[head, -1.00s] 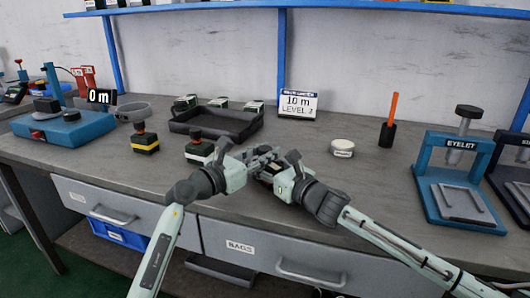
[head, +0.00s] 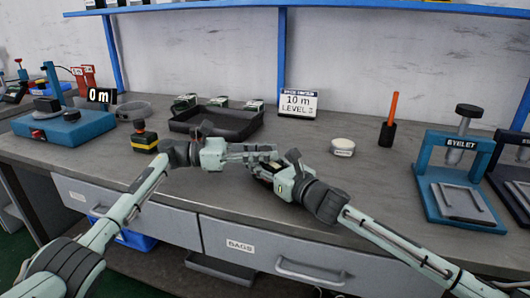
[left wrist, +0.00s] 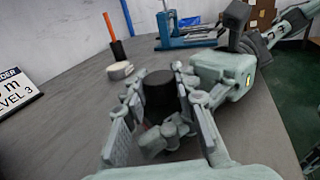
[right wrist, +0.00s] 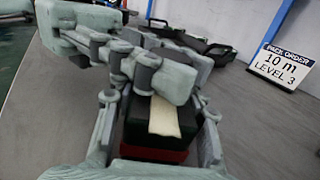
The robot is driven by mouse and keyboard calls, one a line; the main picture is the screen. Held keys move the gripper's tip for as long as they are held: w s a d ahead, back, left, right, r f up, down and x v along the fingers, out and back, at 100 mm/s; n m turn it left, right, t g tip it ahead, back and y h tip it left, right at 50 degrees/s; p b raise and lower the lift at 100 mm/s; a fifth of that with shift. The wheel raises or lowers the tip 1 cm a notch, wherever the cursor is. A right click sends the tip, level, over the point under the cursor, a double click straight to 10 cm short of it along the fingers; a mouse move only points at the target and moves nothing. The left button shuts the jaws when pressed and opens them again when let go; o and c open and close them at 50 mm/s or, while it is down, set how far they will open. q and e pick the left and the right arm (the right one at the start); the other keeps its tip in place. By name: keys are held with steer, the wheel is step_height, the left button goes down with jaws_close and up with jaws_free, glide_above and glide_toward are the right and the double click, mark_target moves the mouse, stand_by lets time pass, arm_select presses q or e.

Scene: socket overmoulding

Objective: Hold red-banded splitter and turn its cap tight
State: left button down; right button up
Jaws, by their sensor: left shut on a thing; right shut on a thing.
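The red-banded splitter (right wrist: 140,128) is a dark block with a red band low down and a pale strip on top. My right gripper (right wrist: 155,100) is shut on its body, one finger on each side. My left gripper (head: 262,150) reaches in from the left and is shut at the splitter's top. In the left wrist view, the black round cap (left wrist: 160,95) stands between the left gripper's fingers. In the right wrist view, the left fingers cover the cap. How tightly the cap sits cannot be seen.
A yellow-banded splitter (head: 144,141) stands left of my left gripper. Behind are a black tray (head: 215,122) and the order sign (head: 298,103). A white puck (head: 342,147), an orange-handled tool (head: 388,122) and the eyelet press (head: 458,180) stand to the right.

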arm_select(q)
steer(key=shift+w+d+r+m+g, duration=0.1)
steer(key=shift+r+m+g, duration=0.15)
steer(key=shift+m+g, duration=0.35)
arm_select(e)
steer(key=shift+s+a+f, duration=0.1)
steer(key=shift+a, duration=0.05)
arm_select(q)
steer(key=shift+r+g, duration=0.2)
steer(key=shift+g, duration=0.2)
arm_select(e)
steer(key=shift+f, duration=0.15)
arm_select(q)
steer(key=c, duration=1.1)
jaws_free()
steer(key=shift+f, duration=0.1)
steer(key=shift+c, duration=0.2)
steer(key=shift+f, duration=0.1)
steer(key=shift+a, duration=0.3)
steer(key=a, duration=0.7)
steer(key=shift+a, duration=0.1)
arm_select(e)
steer(key=shift+r, duration=0.25)
